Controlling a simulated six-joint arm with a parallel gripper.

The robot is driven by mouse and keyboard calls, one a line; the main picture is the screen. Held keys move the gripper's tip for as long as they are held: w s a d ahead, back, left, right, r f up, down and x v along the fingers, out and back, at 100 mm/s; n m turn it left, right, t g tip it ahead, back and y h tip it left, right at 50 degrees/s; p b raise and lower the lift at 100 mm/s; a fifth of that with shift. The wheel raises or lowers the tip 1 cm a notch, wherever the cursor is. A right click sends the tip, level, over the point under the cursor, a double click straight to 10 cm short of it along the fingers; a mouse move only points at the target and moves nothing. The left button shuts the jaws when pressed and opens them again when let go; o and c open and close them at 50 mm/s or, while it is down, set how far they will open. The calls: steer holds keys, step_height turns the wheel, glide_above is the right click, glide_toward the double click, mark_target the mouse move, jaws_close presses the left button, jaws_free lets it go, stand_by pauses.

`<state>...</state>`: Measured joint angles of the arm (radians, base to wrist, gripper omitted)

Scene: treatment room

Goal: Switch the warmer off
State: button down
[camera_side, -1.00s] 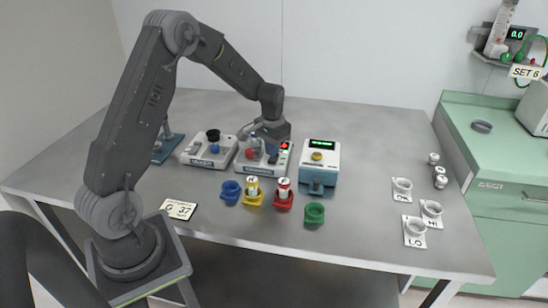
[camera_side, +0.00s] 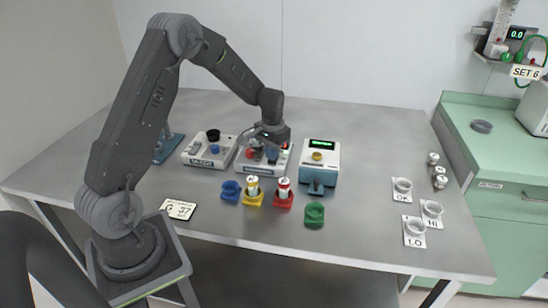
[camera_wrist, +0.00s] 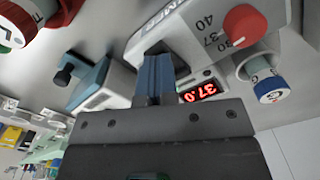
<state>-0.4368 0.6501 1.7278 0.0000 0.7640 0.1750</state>
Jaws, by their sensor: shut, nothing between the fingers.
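The warmer (camera_side: 262,170) is a white box behind the coloured holders. In the wrist view its white body (camera_wrist: 185,38) carries a red dial (camera_wrist: 245,25) with marks 37 and 40. Its red display (camera_wrist: 197,92) is lit and reads 37.0. A blue-capped vial (camera_wrist: 268,88) stands in a round well on it. My gripper (camera_side: 273,152) is shut and empty, low over the warmer. In the wrist view its fingers (camera_wrist: 153,65) are close beside the display. I cannot tell whether they touch the warmer. No power switch can be made out; the fingers hide part of the top.
Another white device (camera_side: 208,154) stands left of the warmer, and a teal-and-white device (camera_side: 318,165) stands right. Blue (camera_side: 230,192), yellow (camera_side: 252,197), red (camera_side: 283,201) and green (camera_side: 314,214) holders stand in front. A card (camera_side: 179,208) lies front left.

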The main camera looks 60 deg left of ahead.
steer(key=shift+f, duration=0.45)
steer(key=shift+r, duration=3.55)
steer(key=shift+r, duration=0.1)
steer(key=s+d+r+t, duration=0.2)
steer(key=s+d+r, duration=0.2)
steer(key=d+r, duration=0.35)
steer(key=s+d+r+m+t, duration=0.1)
steer(key=s+d+r, duration=0.3)
steer(key=s, duration=0.5)
steer(key=s+d+r+m+t, duration=0.2)
steer(key=s+d+r, duration=0.2)
steer(key=s+d, duration=0.4)
steer(key=shift+s+d+t, duration=0.2)
steer(key=shift+s+t, duration=0.1)
steer(key=shift+s, duration=0.8)
